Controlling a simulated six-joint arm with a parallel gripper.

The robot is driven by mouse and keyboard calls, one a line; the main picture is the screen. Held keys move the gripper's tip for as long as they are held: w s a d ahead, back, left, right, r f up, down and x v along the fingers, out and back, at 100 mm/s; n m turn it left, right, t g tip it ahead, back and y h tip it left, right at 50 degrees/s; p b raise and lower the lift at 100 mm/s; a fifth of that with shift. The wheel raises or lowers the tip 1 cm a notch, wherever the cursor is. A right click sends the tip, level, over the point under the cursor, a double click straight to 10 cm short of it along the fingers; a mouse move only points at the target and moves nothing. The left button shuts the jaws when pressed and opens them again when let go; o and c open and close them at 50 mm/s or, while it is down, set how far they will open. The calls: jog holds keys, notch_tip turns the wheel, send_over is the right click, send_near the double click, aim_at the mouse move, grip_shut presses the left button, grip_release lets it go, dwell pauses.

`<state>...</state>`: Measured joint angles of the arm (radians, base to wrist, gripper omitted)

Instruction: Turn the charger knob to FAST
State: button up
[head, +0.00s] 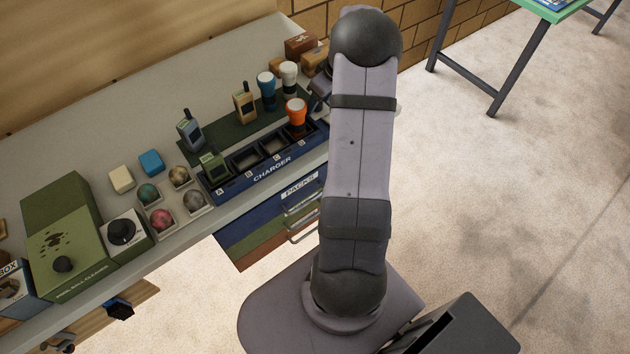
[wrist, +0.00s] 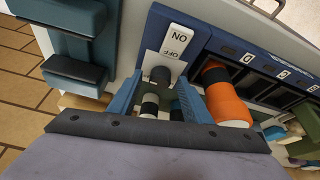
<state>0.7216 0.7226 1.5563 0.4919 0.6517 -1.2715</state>
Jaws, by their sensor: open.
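The dark blue charger (head: 270,168) stands on the bench with slots lettered from A; a green radio (head: 212,164) sits in slot A and an orange torch (head: 297,113) in the far right slot. In the wrist view, a white plate (wrist: 172,45) at the charger's end reads ON and OFF, with a dark stubby knob or switch (wrist: 160,75) by OFF. No FAST marking is readable. My gripper (wrist: 158,88) is open, its blue fingers either side of that dark part; contact cannot be told. The orange torch (wrist: 228,103) is close beside the right finger.
A black dial knob (head: 121,232) is on a box beside the green ball cleaner (head: 70,245). Radios and torches, including a teal torch (head: 266,90), stand on the green mat behind the charger. A PACKS drawer (head: 300,192) is below. A blue bracket-like thing (wrist: 75,68) is at left.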

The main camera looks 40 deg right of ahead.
jog(key=n+y+p, duration=0.1)
jog(key=n+p, duration=0.1)
jog(key=n, duration=0.1)
jog(key=shift+d+r, duration=0.15)
jog(key=b+v, duration=0.3)
jog(key=v, duration=0.4)
jog(key=w+a+r+h+p, duration=0.1)
jog(key=w+a+r, duration=0.25)
jog(key=a, duration=0.25)
jog(key=w+a+r+h, duration=0.1)
jog(key=w+a+r, duration=0.1)
jog(key=a+r, duration=0.3)
jog(key=s+a+f+g+y+b, duration=0.1)
jog(key=s+a+f+g+b, duration=0.1)
jog(key=s, duration=0.6)
jog(key=s+a+f+m+g+y+b, duration=0.1)
jog(key=s+a+f+g+b, duration=0.2)
jog(key=s, duration=0.6)
jog(key=s+a+f+m+g+y+b, duration=0.1)
jog(key=s+a+f+g+b, duration=0.2)
jog(key=s, duration=0.6)
jog(key=shift+s+a+f+g, duration=0.25)
jog(key=shift+a+f+g, duration=0.6)
jog(key=shift+f+g, duration=0.2)
jog(key=shift+r, duration=0.1)
jog(key=shift+m, duration=0.3)
